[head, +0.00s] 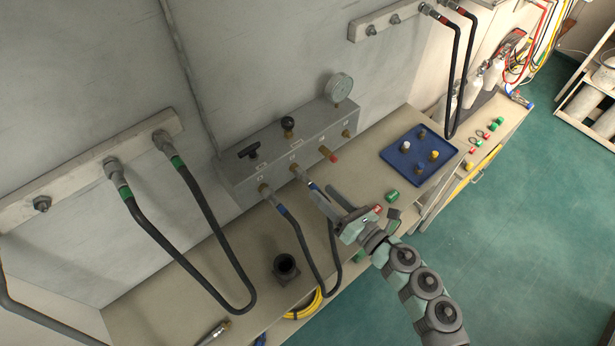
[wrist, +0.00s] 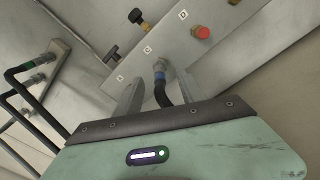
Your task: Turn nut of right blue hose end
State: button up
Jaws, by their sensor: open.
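The right blue hose end (head: 297,170) sits at a port on the front of the grey air panel (head: 238,180), its metal nut at the panel and a blue band behind it. It also shows in the wrist view, as a nut (wrist: 161,65) with a blue band (wrist: 160,78) and black hose below. My gripper (head: 322,193) is open in front of it. In the wrist view its two fingers (wrist: 160,84) stand on either side of the hose, apart from it. I cannot tell how far the tips reach along the nut. The left blue hose end (head: 266,190) is beside it.
The panel carries a gauge (head: 339,87), a black knob (head: 288,124), a black T-handle (head: 249,150) and a red cap (head: 328,154). A blue tray (head: 387,154) with several fittings and a black cup (head: 286,267) stand on the bench. Green-banded hoses hang at left.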

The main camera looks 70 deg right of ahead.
aim_at(312, 183)
jog(key=p+x, duration=0.1)
jog(key=x, duration=0.6)
jog(key=shift+w+a, duration=0.1)
jog(key=shift+c, duration=0.6)
grip_shut()
